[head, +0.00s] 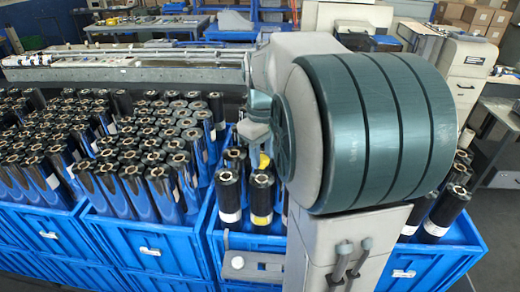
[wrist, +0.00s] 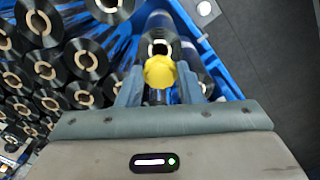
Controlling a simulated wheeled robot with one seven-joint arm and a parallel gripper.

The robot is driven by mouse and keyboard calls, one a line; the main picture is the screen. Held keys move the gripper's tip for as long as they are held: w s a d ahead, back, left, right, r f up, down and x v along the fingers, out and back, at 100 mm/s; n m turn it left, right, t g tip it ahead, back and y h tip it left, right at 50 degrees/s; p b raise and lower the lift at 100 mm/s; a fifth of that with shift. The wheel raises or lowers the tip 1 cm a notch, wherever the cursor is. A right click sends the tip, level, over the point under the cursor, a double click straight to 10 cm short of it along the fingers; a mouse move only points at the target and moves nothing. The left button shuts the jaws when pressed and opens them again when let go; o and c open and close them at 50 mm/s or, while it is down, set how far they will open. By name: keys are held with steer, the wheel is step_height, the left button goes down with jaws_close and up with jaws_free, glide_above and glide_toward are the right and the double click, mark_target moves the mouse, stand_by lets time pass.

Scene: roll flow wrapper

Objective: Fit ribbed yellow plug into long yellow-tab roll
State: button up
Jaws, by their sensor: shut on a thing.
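My gripper (wrist: 160,88) is shut on the yellow plug (wrist: 160,71), which sits between its two fingertips in the wrist view. The plug's ribs are too small to make out. In the head view a bit of the plug (head: 264,160) shows beside my arm, just above a black roll with a yellow band (head: 262,200), standing upright in a blue crate. In the wrist view a roll with an open core (wrist: 158,44) lies just beyond the plug. I cannot tell whether it is the yellow-banded one. The plug appears apart from it.
A white-banded roll (head: 229,195) stands left of the yellow-banded one. Blue crates (head: 150,240) packed with upright rolls fill the left. More rolls (head: 446,210) stand right of my arm. The crate wall (wrist: 205,50) runs close on the right in the wrist view, with dark floor beyond.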

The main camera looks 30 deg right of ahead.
mark_target(262, 158)
steer(key=shift+f+b, duration=1.5)
steer(key=shift+f, duration=0.7)
steer(key=shift+r, duration=0.2)
steer(key=shift+r+p, duration=0.5)
steer(key=shift+p, duration=0.15)
steer(key=shift+r+p, duration=0.25)
steer(key=shift+p, duration=0.05)
stand_by(0.6)
steer(key=shift+r+p, duration=0.5)
steer(key=shift+r, duration=0.1)
stand_by(0.8)
